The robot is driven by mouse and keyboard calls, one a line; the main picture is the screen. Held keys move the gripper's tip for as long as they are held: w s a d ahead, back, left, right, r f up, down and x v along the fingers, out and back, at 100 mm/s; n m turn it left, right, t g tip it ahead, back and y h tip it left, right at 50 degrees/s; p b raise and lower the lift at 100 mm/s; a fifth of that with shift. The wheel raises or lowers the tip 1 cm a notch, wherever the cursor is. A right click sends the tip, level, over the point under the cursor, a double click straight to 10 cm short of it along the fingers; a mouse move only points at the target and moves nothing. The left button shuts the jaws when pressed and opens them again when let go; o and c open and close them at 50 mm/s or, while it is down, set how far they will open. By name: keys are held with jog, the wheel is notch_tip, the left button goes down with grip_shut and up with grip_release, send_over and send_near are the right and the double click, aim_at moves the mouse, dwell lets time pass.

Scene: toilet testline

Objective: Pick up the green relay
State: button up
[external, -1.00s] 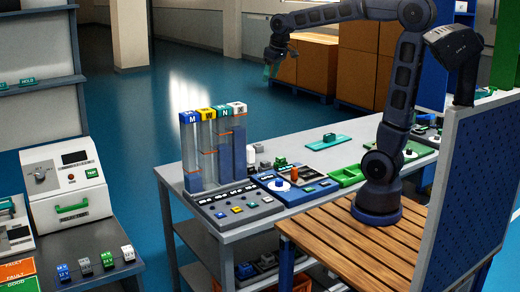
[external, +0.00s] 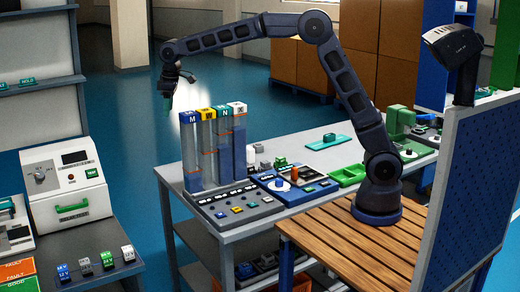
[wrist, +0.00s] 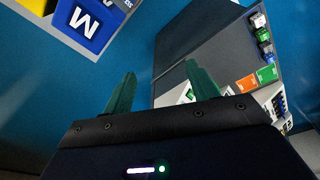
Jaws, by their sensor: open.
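A small green relay (external: 107,260) stands on the grey table at the lower left, in a short row between a grey relay (external: 85,266) and a white relay (external: 128,254). A blue relay (external: 63,272) ends the row. The row also shows at the upper right of the wrist view, with the green relay (wrist: 263,36) small there. My gripper (external: 167,106) hangs above and left of the tall clear tubes, well away from the relay row. In the wrist view its two green fingers (wrist: 162,85) are apart, with nothing between them.
The blue M cap (wrist: 88,22) shows in the wrist view. A white tester box (external: 66,180) stands behind the relays. Blue floor lies between the two tables.

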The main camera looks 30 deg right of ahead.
jog(key=s+a+f+n, duration=0.1)
jog(key=s+a+f, duration=0.15)
jog(key=a, duration=0.35)
jog(key=s+a+f+n, duration=0.1)
jog(key=a+f, duration=0.3)
jog(key=a, duration=0.2)
jog(key=n+g+h, duration=0.1)
jog(key=n, duration=0.3)
send_near(106, 255)
jog(key=shift+w, duration=0.2)
jog(key=shift+a+f, duration=0.1)
jog(key=shift+f, duration=5.1)
jog(key=c, duration=1.1)
jog(key=shift+r, duration=0.15)
